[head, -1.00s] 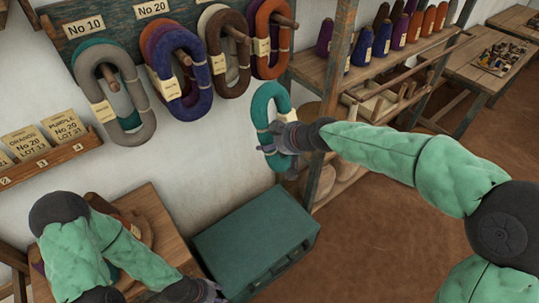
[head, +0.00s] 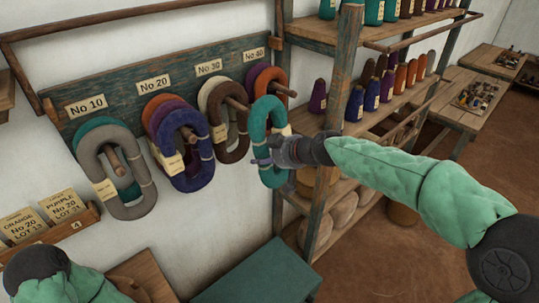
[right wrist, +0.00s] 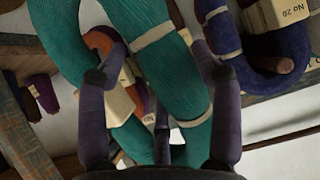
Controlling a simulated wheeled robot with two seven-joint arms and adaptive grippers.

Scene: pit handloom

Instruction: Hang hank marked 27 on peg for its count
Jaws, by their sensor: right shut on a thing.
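My right gripper (head: 266,160) is shut on a teal hank (head: 256,122) with pale ties. It holds the hank upright by its lower part, in front of the No 40 end of the peg board (head: 215,50). The hank overlaps the purple and orange hanks on the No 40 peg (head: 284,89); I cannot tell whether it touches them. A beige tag shows on its right side, its mark unreadable. In the right wrist view the teal hank (right wrist: 85,50) runs between the fingers. My left gripper is out of view.
Grey and teal hanks hang at No 10; orange, purple and blue (head: 178,178) at No 20; cream and brown (head: 240,147) at No 30. A shelf post (head: 338,100) stands close right of the held hank. A green chest (head: 262,272) lies below.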

